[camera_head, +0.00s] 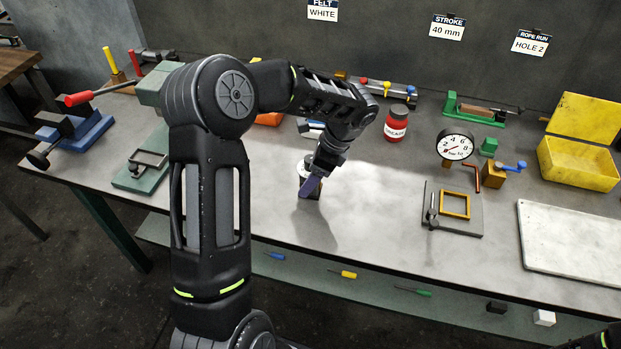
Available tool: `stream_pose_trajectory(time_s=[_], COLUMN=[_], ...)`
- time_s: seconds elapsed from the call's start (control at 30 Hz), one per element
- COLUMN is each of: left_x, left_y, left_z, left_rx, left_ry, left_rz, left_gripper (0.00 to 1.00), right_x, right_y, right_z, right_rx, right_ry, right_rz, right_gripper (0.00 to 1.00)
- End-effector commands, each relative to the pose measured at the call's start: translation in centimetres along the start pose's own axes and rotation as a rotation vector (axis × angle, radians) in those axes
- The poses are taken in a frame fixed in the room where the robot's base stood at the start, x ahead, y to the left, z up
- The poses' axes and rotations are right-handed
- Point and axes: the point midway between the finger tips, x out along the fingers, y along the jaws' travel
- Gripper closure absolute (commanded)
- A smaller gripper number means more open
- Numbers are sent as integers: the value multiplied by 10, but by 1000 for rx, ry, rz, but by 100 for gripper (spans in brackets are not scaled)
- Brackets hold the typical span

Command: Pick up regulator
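A round white pressure gauge (455,145) stands at the right of the bench, with a red bent tube beside it. Just right of it is a brass block with a blue lever (492,173); these look like the regulator, though I cannot tell whether they are one piece. My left gripper (312,182) points down over the middle of the bench, well left of the gauge. A purple piece and a small round white-and-dark object show at its fingertips. I cannot tell whether the fingers are shut on anything.
A framed fixture (454,206) stands in front of the gauge, and a white slab (572,240) lies at right. A yellow open box (580,160) and a red grease jar (396,124) stand behind. The bench between my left gripper and the fixture is clear.

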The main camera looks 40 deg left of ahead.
Motion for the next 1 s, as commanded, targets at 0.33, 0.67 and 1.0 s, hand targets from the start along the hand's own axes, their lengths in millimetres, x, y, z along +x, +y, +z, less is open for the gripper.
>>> stream_pose_trajectory(time_s=[0.33,0.67,1.0], left_x=[0,0,0], left_y=[0,0,0], left_z=[0,0,0], left_rx=[0,0,0], left_ry=[0,0,0], left_rz=[0,0,0], left_gripper=[33,60,88], right_x=[0,0,0], right_y=[0,0,0], right_z=[0,0,0], right_rx=[0,0,0], right_ry=[0,0,0], right_rz=[0,0,0], right_gripper=[33,33,33])
